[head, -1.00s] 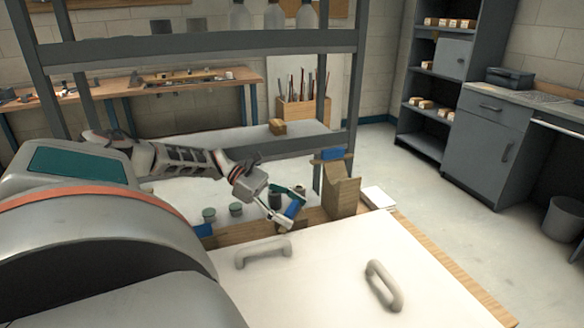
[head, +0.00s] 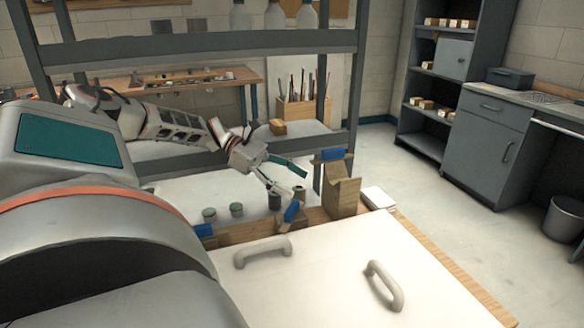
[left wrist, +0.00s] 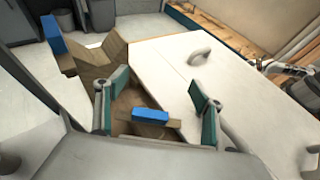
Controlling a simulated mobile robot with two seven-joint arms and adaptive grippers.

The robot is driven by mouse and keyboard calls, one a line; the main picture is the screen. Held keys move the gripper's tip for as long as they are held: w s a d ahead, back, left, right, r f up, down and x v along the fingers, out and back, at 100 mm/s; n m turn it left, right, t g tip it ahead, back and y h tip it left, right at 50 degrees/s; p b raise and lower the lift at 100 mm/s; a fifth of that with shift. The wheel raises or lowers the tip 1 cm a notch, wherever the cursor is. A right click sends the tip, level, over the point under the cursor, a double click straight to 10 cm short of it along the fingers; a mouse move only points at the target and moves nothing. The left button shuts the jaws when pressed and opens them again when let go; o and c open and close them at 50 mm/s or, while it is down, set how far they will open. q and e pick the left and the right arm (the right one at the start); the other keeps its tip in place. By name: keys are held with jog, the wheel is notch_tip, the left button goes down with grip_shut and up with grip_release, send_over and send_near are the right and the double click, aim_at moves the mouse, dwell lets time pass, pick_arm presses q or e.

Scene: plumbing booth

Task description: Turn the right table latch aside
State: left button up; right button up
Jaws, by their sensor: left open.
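The right table latch is a wooden bar with a blue end (head: 291,212) at the back edge of the white-topped table. In the left wrist view, its blue part (left wrist: 150,115) lies between my finger pads in the picture, with the wooden bar under it. My left gripper (head: 296,182) is above and behind the latch in the head view, fingers spread and empty. Its teal pads also show in the left wrist view (left wrist: 158,96), with a gap on both sides of the latch. I cannot tell the exact height between them.
A notched wooden block (head: 343,192) with a blue-ended bar (head: 333,154) stands right of the latch. Dark jars (head: 236,210) stand behind the table edge. The white tabletop (head: 330,265) has two handles. An arm (left wrist: 285,70) shows at the right in the wrist view.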

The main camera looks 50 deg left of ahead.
pick_arm(q)
jog(key=shift+r, duration=0.3)
